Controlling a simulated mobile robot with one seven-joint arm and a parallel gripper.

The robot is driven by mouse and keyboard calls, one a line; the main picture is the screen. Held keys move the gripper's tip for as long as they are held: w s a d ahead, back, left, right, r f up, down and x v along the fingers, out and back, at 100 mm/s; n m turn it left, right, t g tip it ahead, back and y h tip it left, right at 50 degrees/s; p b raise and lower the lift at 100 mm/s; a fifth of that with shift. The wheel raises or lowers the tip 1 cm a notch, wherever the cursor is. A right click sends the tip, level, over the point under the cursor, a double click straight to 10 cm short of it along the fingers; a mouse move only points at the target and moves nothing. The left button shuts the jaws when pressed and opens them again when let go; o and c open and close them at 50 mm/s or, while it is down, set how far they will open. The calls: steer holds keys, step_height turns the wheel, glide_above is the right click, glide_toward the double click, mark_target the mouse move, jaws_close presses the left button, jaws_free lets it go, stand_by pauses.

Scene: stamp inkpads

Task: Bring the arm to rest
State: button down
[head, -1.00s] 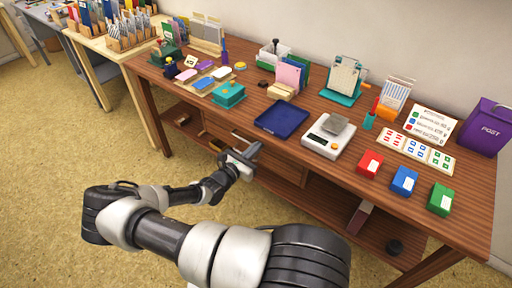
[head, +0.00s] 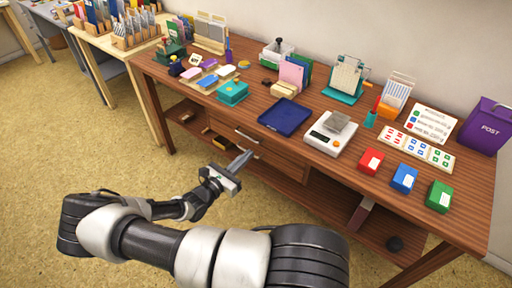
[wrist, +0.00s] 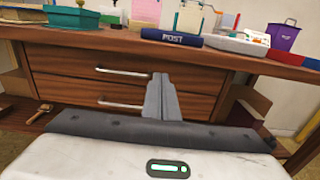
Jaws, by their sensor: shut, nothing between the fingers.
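My gripper (head: 241,162) is in front of the wooden desk, below the level of its top, over the floor side of the drawers. Its fingers are together and empty. In the wrist view the closed fingers (wrist: 161,97) point at the drawer fronts (wrist: 90,62), apart from them as far as I can tell. My arm is bent low in front of the desk, clear of the things on top.
On the desk top stand a blue tray (head: 285,117), a white scale (head: 326,141), a teal box (head: 233,92), red (head: 371,161), blue (head: 404,178) and green (head: 439,195) boxes, and a purple post box (head: 484,130). Drawer handles (wrist: 121,72) stick out. The carpet (head: 60,140) is open.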

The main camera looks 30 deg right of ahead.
steer(key=shift+v, duration=2.25)
steer(key=s+a+r+m+y, duration=0.4)
steer(key=s+r+m+y, duration=0.25)
steer(key=r, duration=0.55)
steer(key=s+a+r+m+y, duration=0.5)
steer(key=s+r+m, duration=0.25)
steer(key=r, duration=0.55)
steer(key=s+a+r+m+y, duration=0.4)
steer(key=s+r+m+y, duration=0.3)
steer(key=r, duration=0.5)
step_height(320, 180, up, 19)
steer(key=w+m+h+p, duration=0.1)
steer(key=p, duration=1.7)
steer(key=shift+a+f+g+p, duration=0.2)
steer(key=shift+f+g+p, duration=0.05)
steer(key=shift+g+p, duration=0.1)
steer(key=shift+w+h, duration=0.1)
steer(key=shift+h, duration=0.15)
